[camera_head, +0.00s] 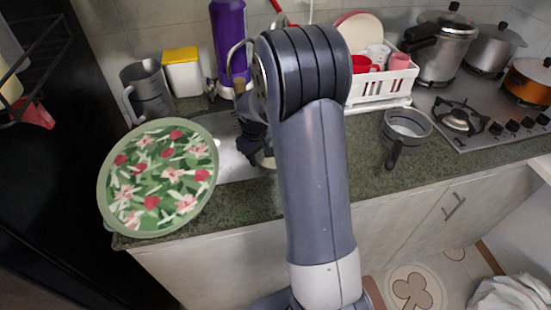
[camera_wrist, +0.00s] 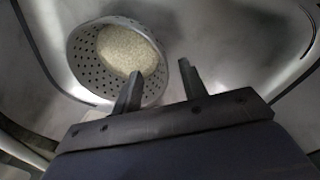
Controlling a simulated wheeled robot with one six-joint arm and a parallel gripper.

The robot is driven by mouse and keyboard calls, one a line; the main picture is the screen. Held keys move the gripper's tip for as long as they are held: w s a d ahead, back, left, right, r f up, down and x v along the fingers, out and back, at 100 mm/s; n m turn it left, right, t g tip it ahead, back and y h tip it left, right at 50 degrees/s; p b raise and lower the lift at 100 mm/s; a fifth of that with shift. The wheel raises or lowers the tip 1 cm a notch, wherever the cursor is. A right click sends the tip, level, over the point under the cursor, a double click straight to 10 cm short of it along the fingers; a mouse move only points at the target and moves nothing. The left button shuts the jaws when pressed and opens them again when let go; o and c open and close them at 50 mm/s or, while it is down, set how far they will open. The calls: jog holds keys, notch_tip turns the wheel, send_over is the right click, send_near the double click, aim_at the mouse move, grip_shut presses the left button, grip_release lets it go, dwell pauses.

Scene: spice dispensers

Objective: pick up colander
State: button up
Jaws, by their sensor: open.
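The colander (camera_wrist: 88,68) is a grey metal bowl with rows of small holes and a pale, speckled round bottom. In the wrist view it sits at the upper left inside the metal sink (camera_wrist: 215,35). My gripper (camera_wrist: 160,70) is open, with its two fingers apart at the colander's right rim. The left finger overlaps the bowl and the right finger is outside the rim; I cannot tell whether either touches. In the head view the sink (camera_head: 232,160) is partly covered by my arm, and I cannot make out the colander there.
A large floral round tray (camera_head: 160,175) stands left of the sink. A grey jug (camera_head: 148,95), a yellow-lidded container (camera_head: 183,75) and a purple bottle (camera_head: 229,40) are behind. A white dish rack (camera_head: 375,88), a small pot (camera_head: 405,128) and the stove (camera_head: 480,125) are right.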

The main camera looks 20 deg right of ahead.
aim_at(260, 162)
jog(key=shift+w+d+f+p, duration=0.1)
jog(key=shift+w+f, duration=0.05)
jog(key=shift+f, duration=0.75)
jog(key=shift+w+d+f+p, duration=0.1)
jog(key=shift+w+f, duration=0.05)
jog(key=shift+f, duration=0.8)
jog(key=shift+w+d+f+p, duration=0.1)
jog(key=shift+w+f, duration=0.05)
jog(key=shift+f, duration=0.75)
jog(key=shift+c, duration=0.5)
grip_shut()
